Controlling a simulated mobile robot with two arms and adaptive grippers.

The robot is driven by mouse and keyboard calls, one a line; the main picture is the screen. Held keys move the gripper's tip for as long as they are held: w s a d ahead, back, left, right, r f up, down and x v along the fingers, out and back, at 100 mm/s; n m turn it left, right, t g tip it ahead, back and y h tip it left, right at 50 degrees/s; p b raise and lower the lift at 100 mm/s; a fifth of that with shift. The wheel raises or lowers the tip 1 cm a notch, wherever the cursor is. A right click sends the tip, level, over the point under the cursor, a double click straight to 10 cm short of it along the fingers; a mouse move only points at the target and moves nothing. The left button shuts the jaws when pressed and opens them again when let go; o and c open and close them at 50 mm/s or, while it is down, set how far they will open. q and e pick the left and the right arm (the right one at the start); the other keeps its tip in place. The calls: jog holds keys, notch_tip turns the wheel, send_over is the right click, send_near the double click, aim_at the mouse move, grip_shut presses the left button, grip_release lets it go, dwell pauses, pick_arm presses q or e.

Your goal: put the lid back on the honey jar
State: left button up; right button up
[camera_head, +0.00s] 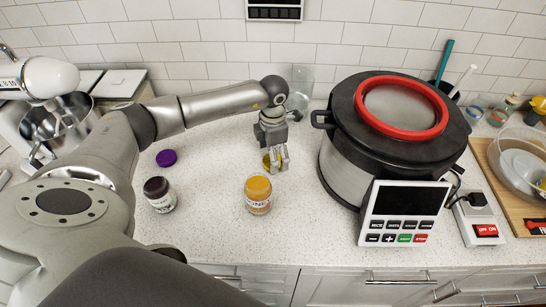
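The honey jar (258,198) stands upright on the counter, with amber contents and a pale label that is partly readable. A small yellow lid (266,161) is just behind it, partly hidden by my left gripper (276,168). My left gripper points down, with its fingertips at the yellow lid. I cannot tell whether the fingers are closed on the lid or only around it, or whether the lid touches the counter. My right gripper is not in view.
A dark jar (160,196) and a purple lid (166,158) are to the left on the counter. A large cooker (345,160) with a red ring and front control panel (403,212) stands close on the right. A clear glass (302,82) is behind. The counter between the jars is clear.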

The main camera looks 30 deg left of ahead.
pick_arm(q)
jog(key=shift+f, duration=0.8)
jog(key=c, duration=0.8)
jog(key=shift+o, duration=0.2)
